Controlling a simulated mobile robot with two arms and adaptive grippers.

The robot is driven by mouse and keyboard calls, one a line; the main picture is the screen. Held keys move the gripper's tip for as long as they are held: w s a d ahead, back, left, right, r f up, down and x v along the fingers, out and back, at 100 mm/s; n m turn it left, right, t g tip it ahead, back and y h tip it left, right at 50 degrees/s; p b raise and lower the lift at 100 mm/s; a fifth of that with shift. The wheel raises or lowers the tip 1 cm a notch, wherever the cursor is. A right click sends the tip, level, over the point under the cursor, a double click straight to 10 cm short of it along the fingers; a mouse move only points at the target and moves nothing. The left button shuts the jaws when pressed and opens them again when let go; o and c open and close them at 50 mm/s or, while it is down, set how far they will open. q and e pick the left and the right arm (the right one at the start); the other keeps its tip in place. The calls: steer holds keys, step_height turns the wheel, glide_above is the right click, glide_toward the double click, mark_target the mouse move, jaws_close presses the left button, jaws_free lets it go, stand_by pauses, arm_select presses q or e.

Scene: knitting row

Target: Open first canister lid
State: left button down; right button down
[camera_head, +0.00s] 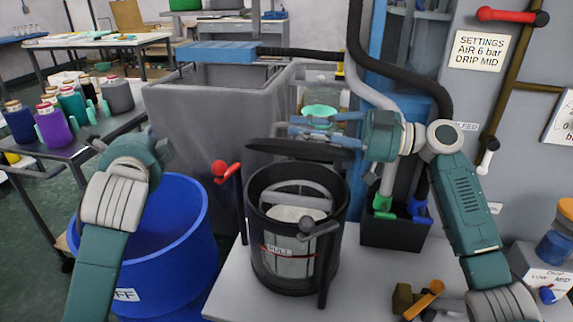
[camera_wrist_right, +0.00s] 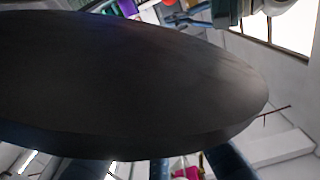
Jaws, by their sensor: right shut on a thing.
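A dark canister (camera_head: 334,245) stands upright on the pale table, with a grey panel and a small label on its front. Its top is uncovered and a pale inside shows. The dark round lid (camera_head: 300,149) is above the canister's mouth, apart from the rim and seen nearly edge-on. My right gripper (camera_head: 318,131) is shut on the lid from the right. The lid also fills much of the right wrist view (camera_wrist_right: 130,85) and hides most of what is behind it. My left gripper (camera_head: 105,147) is at the left, over the blue drum's rim area, its fingers mostly hidden.
A blue drum (camera_head: 190,235) stands left of the table (camera_head: 370,275). A large grey bin (camera_head: 190,125) is behind the canister. A red-knobbed lever (camera_head: 225,170) stands close to the canister's left.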

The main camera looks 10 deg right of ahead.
arm_select(q)
steer(key=s+d+r+m+g+h, duration=0.1)
steer(key=s+d+m+h, duration=0.2)
steer(key=s+d+m, duration=0.45)
steer(key=s+d+r+m+h, duration=0.25)
steer(key=d+m, duration=0.25)
steer(key=d, duration=0.6)
steer(key=s+d+f+m+g+h, duration=0.2)
steer(key=s+d+f+m, duration=0.45)
steer(key=s+m, duration=0.3)
steer(key=w+d+n, duration=0.1)
steer(key=w+d, duration=0.3)
steer(key=w, duration=0.6)
steer(key=shift+d+y, duration=0.1)
steer(key=shift+y, duration=0.15)
